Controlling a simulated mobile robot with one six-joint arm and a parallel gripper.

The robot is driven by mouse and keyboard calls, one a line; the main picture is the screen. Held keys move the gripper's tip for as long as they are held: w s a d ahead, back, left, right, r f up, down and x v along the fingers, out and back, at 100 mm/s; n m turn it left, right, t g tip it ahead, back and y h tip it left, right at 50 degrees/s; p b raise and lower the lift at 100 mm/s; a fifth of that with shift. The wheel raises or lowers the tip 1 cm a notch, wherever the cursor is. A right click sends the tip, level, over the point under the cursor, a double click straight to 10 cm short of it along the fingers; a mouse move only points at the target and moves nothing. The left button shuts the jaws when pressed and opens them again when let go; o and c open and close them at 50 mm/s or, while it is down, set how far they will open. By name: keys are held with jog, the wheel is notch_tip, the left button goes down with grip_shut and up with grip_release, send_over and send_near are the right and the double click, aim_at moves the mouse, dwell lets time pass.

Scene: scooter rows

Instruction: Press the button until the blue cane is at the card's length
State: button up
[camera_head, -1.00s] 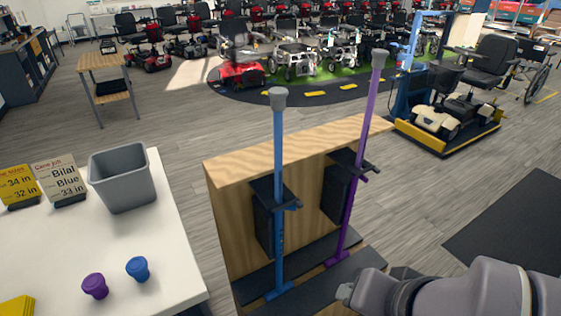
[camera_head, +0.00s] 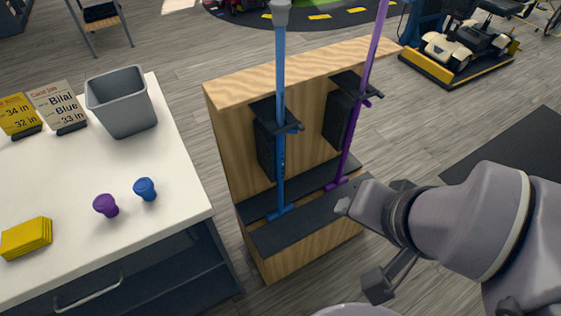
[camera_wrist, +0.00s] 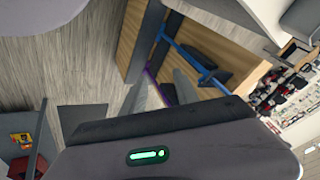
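The blue cane (camera_head: 281,120) stands upright in a dark clamp on the wooden stand, its foot on the dark base strip. Its grey top reaches the upper edge of the head view. Small dark marks run down its lower shaft; I cannot make out the button. It also crosses the wrist view (camera_wrist: 196,62). The card (camera_head: 58,107) reads "Bilal", "Blue", "33 in" and stands on the white table. My gripper (camera_wrist: 163,92) is apart from the cane.
A purple cane (camera_head: 362,100) stands right of the blue one on the wooden stand (camera_head: 300,70). The table (camera_head: 60,180) holds a grey bin (camera_head: 122,105), a yellow sign (camera_head: 18,117), purple and blue caps, and a yellow stack (camera_head: 26,238).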

grip_shut()
dwell(1.1)
dwell(0.8)
